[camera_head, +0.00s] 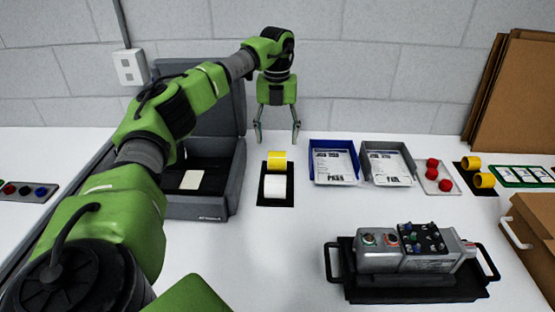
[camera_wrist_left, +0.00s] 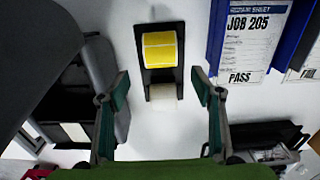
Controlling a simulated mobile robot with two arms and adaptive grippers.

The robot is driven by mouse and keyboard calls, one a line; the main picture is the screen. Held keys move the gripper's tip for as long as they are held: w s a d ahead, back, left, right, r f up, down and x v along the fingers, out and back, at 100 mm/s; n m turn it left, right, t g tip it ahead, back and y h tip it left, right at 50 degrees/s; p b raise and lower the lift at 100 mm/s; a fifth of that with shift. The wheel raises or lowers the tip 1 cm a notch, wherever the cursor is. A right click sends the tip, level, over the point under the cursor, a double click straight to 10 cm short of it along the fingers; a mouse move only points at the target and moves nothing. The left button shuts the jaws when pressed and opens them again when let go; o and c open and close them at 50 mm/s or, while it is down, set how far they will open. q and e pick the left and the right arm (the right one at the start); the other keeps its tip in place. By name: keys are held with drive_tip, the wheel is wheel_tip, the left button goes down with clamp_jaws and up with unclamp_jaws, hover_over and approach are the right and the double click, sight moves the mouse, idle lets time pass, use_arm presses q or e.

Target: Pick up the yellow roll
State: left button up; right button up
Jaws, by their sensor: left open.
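My left gripper (camera_head: 277,140) points down above and just behind the yellow roll, open and empty. In the left wrist view the yellow roll (camera_wrist_left: 161,50) shows in the upper middle, between and beyond the two spread fingers (camera_wrist_left: 162,90). The fingers appear clear of both rolls. My right gripper is not in view.
An open grey case (camera_head: 243,180) stands close left of the holder. A blue tray (camera_head: 312,172) and a grey tray (camera_head: 412,178) with sheets lie to the right. A grey device on a black handled tray (camera_head: 350,290) is at front right. The front middle table is clear.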

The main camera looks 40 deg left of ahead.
sight(277, 153)
use_arm(q)
wheel_tip(277, 153, down, 4)
drive_tip(key=shift+w+a+r, duration=0.1)
drive_tip(key=shift+w, duration=0.05)
drive_tip(key=shift+f+p, duration=0.4)
drive_tip(key=shift+f, duration=0.1)
drive_tip(key=f, duration=0.2)
drive_tip(key=f+p, duration=0.1)
drive_tip(key=shift+w+a+f, duration=0.25)
drive_tip(key=shift+w+f, duration=0.05)
drive_tip(key=shift+w, duration=0.05)
drive_tip(key=shift+f, duration=0.35)
drive_tip(key=c, duration=1.3)
drive_tip(key=shift+o, duration=0.2)
